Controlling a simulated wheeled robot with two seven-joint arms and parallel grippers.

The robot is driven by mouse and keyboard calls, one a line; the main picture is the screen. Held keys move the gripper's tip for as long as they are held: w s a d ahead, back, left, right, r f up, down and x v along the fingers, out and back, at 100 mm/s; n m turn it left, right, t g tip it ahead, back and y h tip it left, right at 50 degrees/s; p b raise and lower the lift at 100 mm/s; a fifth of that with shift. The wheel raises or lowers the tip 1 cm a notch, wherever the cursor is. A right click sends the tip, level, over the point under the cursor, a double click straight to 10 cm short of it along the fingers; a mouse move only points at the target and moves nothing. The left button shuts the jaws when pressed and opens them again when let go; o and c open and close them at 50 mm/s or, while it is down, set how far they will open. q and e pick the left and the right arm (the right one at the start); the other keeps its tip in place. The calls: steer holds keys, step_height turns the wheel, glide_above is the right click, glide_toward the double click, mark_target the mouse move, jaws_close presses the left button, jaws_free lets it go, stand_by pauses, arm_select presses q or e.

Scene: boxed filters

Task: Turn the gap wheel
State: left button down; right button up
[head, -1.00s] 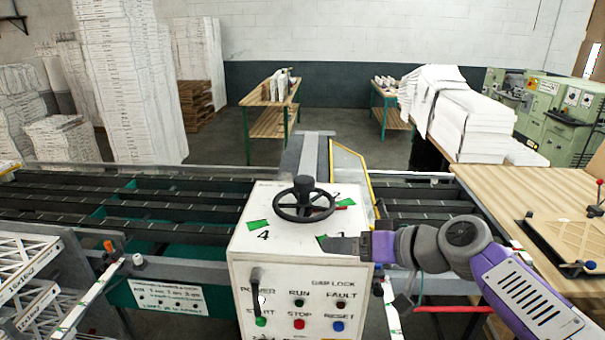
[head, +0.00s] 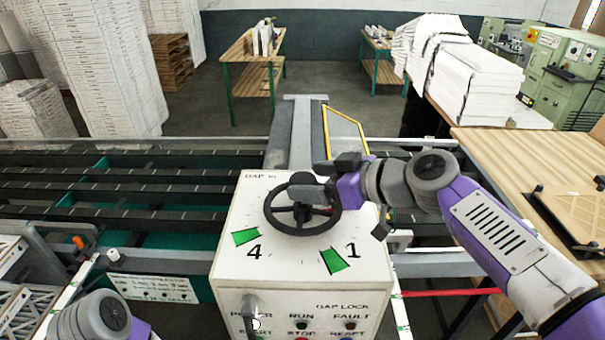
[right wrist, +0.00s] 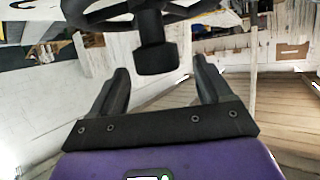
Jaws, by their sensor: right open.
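The black knob (right wrist: 155,55) shows between and beyond the fingertips, with the wheel rim (right wrist: 110,12) at the top edge. I cannot tell whether anything touches. Of my left arm only a link shows at the lower left.
Green marks (head: 334,261) beside the numbers 4 and 1 lie on the box top. A lever (head: 250,312) and buttons are on its front. A yellow-framed guard (head: 345,130) stands behind.

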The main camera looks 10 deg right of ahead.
arm_select(q)
steer(key=shift+w+r, duration=0.1)
steer(key=shift+r, duration=0.2)
arm_select(e)
steer(key=shift+x, duration=1.45)
